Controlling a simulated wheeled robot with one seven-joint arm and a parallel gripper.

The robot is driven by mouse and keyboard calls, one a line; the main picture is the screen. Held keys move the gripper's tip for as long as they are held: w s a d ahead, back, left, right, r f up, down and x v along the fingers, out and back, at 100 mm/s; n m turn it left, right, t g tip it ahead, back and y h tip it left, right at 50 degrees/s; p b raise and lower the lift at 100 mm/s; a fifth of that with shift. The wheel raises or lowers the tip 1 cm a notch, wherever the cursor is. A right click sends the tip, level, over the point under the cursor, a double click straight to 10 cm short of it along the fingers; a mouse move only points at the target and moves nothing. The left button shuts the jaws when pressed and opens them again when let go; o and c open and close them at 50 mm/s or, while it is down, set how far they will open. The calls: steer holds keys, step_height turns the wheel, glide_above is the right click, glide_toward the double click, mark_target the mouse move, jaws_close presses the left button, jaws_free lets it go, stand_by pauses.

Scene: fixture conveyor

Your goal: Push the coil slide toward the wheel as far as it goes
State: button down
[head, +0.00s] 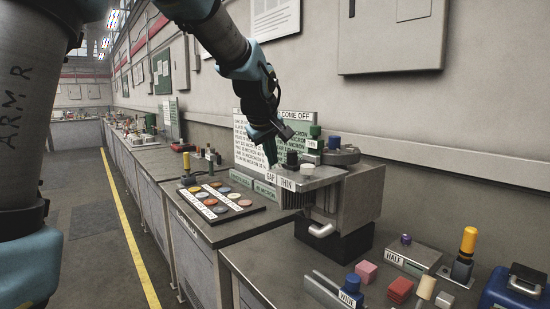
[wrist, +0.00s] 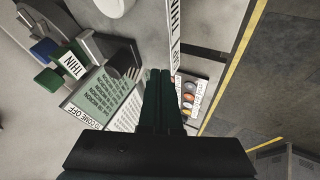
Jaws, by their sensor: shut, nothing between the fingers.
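My gripper (head: 271,158) is shut and empty, its dark fingers pointing down beside the left end of a grey machine top with a "GAP THIN" label (head: 281,181). In the wrist view the closed fingers (wrist: 160,75) point at the label's edge. A dark ribbed piece (wrist: 124,58) stands just left of the fingers; it may be the coil slide, but I cannot tell. A black knob (head: 292,158) and a white round knob (head: 307,169) sit on the machine top. A dark round disc (head: 343,158), possibly the wheel, lies behind with a blue knob. I cannot tell whether the fingers touch anything.
A green-topped post (head: 315,131) with a "THIN" label stands behind the machine. A tray of coloured discs (head: 222,202) lies left. A "HALF" block (head: 411,258), a red block (head: 400,289) and a yellow-topped post (head: 467,243) stand right. The wall is close behind.

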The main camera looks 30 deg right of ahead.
steer(key=b+v, duration=0.2)
steer(key=v, duration=0.8)
steer(key=shift+b, duration=0.35)
